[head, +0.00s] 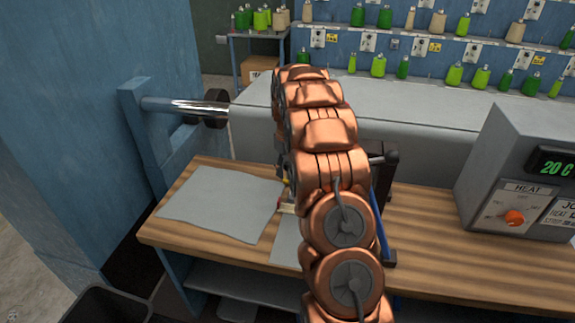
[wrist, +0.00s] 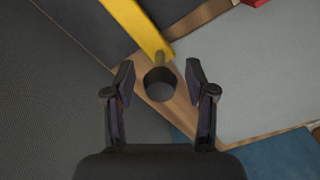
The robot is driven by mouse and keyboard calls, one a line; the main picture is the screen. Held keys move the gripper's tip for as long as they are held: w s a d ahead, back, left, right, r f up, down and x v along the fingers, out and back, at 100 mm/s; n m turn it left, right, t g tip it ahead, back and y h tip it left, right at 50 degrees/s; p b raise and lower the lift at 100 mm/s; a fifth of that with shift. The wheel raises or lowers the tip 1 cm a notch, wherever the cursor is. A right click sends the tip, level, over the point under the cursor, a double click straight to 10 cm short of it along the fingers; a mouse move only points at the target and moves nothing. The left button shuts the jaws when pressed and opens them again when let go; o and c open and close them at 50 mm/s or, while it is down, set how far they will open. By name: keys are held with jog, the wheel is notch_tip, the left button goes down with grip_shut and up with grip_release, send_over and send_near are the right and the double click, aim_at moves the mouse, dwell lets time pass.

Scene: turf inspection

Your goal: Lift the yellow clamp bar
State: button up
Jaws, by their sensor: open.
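The yellow clamp bar (wrist: 138,27) runs diagonally across the top of the wrist view, its upper end cut off by the frame edge. At its lower end is a short grey pin with a dark round knob (wrist: 160,84). My gripper (wrist: 160,78) is open, with the knob showing between its two fingertips and no clear contact on either side. I cannot tell how far the fingers are from it in depth. In the head view my copper arm hides my gripper and nearly all of the bar.
A wooden bench (head: 430,225) carries a grey sheet (head: 222,203) at left and a heater control box (head: 525,170) at right. A chrome shaft (head: 186,106) sticks out at left.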

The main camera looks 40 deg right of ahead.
jog(key=shift+c, duration=0.4)
grip_shut()
